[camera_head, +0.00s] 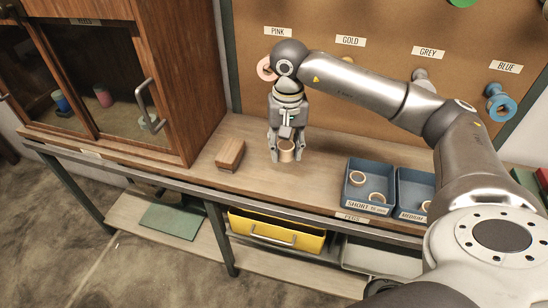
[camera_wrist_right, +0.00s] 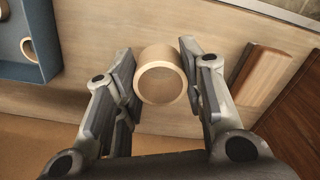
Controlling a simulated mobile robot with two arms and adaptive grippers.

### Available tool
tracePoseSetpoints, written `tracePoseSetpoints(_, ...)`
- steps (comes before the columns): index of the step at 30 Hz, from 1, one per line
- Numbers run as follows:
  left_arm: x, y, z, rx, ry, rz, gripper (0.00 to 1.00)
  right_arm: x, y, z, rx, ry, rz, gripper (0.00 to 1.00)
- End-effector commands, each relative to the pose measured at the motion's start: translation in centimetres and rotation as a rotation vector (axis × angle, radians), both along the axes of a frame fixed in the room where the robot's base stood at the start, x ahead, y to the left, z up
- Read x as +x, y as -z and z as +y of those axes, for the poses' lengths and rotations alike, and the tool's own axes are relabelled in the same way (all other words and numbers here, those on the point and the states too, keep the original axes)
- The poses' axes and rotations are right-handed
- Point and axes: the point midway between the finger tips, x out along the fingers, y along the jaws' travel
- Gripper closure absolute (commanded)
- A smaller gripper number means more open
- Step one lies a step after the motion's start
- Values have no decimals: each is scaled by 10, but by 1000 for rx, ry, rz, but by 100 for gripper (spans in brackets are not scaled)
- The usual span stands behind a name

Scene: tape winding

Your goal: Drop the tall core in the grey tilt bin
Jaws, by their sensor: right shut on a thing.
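A tan, hollow core (camera_head: 287,155) is between the fingers of my right gripper (camera_head: 286,148), over the wooden worktop. In the right wrist view the core (camera_wrist_right: 160,59) shows its open end, with the fingers of my right gripper (camera_wrist_right: 157,85) on both sides of it. The gripper is shut on it. I cannot tell whether the core touches the worktop. A pale grey bin (camera_head: 384,259) is below the worktop at the right, partly covered by the worktop edge; its inside is hardly seen. My left gripper is not in view.
A wooden block (camera_head: 230,154) lies left of my right gripper. Blue trays, marked short (camera_head: 369,184) and medium (camera_head: 413,190), hold rings on the right. A yellow bin (camera_head: 277,232) hangs below the worktop. A wooden cabinet (camera_head: 180,70) stands at left; a pegboard (camera_head: 385,45) is behind.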

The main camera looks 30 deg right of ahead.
Motion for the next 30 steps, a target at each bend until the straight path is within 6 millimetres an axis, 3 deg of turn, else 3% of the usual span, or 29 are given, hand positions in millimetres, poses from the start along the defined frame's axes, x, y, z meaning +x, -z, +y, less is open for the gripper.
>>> tracePoseSetpoints(3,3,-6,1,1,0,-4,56,19,25,2,0,1,5,73)
tracePoseSetpoints(9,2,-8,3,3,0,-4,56,39,49,2,0,0,1,73)
tracePoseSetpoints(16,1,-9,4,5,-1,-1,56,48,61,3,0,0,2,73)
tracePoseSetpoints(22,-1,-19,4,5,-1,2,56,47,87,2,0,-1,2,73)
tracePoseSetpoints(30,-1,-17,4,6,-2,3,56,47,91,2,0,-1,0,73)
